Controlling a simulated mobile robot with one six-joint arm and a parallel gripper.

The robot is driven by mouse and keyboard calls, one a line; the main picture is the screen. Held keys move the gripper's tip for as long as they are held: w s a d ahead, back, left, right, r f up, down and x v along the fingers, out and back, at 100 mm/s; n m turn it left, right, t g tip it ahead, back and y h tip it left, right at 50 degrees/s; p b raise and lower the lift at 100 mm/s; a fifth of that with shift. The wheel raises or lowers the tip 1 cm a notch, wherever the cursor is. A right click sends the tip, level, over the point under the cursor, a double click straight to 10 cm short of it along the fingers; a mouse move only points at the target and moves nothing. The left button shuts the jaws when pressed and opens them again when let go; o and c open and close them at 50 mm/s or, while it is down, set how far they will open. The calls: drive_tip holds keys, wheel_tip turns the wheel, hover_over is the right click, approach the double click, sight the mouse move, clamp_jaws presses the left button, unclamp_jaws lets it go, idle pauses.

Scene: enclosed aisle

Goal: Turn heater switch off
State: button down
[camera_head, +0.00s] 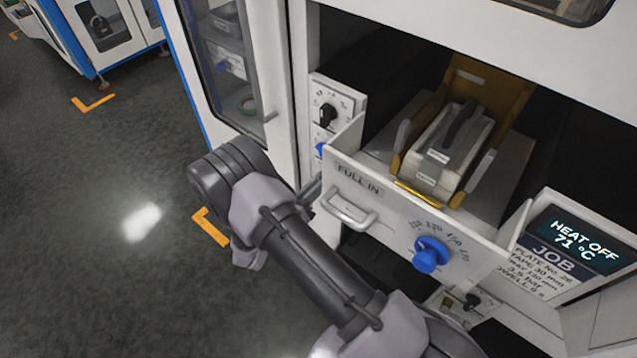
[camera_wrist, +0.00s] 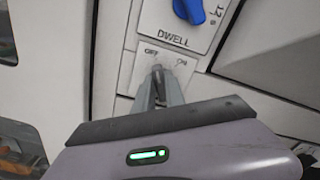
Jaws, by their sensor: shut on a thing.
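The heater switch (camera_wrist: 157,69) shows in the wrist view on a white panel, with OFF and ON labels above it, below the DWELL label. Its small lever sits on the OFF side, between the fingertips of my gripper (camera_wrist: 160,88), which is shut on it. In the head view the drawer front and my arm hide the switch. The display (camera_head: 583,238) at the right reads HEAT OFF, 71 °C.
An open drawer (camera_head: 377,235) marked FULL IN, with a handle and a blue dial (camera_head: 430,255), stands out close to my arm. A blue knob (camera_wrist: 190,10) is above the switch. Open floor (camera_head: 110,220) lies to the left.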

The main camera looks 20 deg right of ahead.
idle(0.3)
drive_tip(key=c, duration=1.4)
unclamp_jaws()
drive_tip(key=shift+s+a, duration=0.1)
drive_tip(key=p+v, duration=0.2)
drive_tip(key=v, duration=1.5)
